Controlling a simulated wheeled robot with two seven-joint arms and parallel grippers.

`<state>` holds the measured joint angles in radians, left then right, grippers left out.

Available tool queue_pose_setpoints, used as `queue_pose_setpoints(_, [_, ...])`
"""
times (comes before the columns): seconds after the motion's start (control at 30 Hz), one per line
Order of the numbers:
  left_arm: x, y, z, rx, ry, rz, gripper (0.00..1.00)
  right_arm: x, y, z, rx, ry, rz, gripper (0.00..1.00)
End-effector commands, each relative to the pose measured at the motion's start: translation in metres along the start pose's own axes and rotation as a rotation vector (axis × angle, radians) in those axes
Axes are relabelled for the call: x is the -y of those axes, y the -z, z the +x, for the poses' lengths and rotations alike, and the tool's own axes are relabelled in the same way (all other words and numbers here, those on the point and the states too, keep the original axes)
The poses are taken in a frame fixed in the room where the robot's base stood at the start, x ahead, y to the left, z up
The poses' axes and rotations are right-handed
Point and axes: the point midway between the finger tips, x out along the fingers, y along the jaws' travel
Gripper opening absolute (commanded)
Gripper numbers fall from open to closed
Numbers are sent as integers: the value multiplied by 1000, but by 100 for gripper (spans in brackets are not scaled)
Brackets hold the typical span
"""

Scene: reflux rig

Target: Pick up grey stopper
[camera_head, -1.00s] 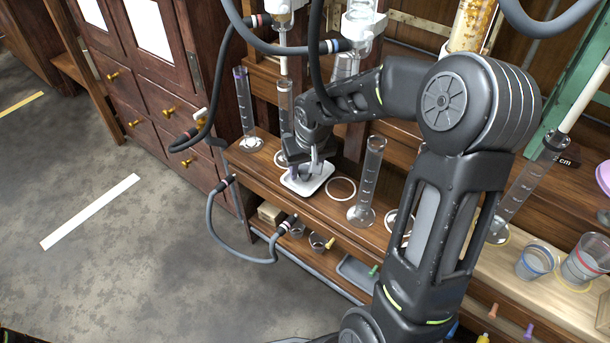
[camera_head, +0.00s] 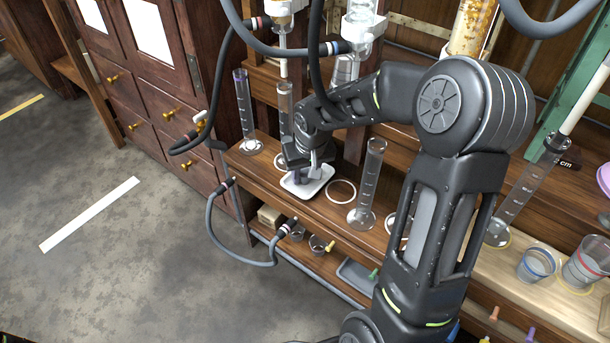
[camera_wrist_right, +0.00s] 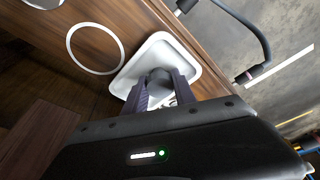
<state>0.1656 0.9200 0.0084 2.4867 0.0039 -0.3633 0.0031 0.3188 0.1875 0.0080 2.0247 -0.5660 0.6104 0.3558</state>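My right gripper (camera_head: 305,176) points down over a small white tray (camera_head: 322,188) on the wooden bench. Its two dark fingers are apart, low inside the tray. In the right wrist view, a rounded grey thing, seemingly the grey stopper (camera_wrist_right: 160,77), sits between the fingers (camera_wrist_right: 160,88). The white tray (camera_wrist_right: 193,62) lies around them. I cannot see firm contact of both fingers with the stopper. In the head view, the stopper is hidden or too small to make out. My left gripper is not in view.
Glass cylinders (camera_head: 368,185) and (camera_head: 245,115) stand close on both sides of the tray. A white ring mark (camera_head: 341,191) is on bare bench beside it. Grey hoses (camera_head: 240,262) hang at the bench's left edge. Beakers (camera_head: 535,265) stand at right.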

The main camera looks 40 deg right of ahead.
Motion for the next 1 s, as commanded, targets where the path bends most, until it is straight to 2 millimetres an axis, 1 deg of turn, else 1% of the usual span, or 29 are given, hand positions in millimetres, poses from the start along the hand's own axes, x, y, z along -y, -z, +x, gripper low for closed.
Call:
queue_pose_setpoints(0.03, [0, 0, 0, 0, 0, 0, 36, 0, 0, 0, 0, 0, 0, 17])
queue_pose_setpoints(0.23, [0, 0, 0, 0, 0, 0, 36, 0, 0, 0, 0, 0, 0, 1])
queue_pose_setpoints(0.67, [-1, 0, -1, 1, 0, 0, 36, 0, 1, -2, -1, 0, 0, 0])
queue_pose_setpoints(0.87, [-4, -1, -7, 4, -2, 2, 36, 0, 5, -16, -3, 0, 0, 0])
queue_pose_setpoints(1.0, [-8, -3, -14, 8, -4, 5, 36, 0, 10, -32, -3, 0, -1, 0])
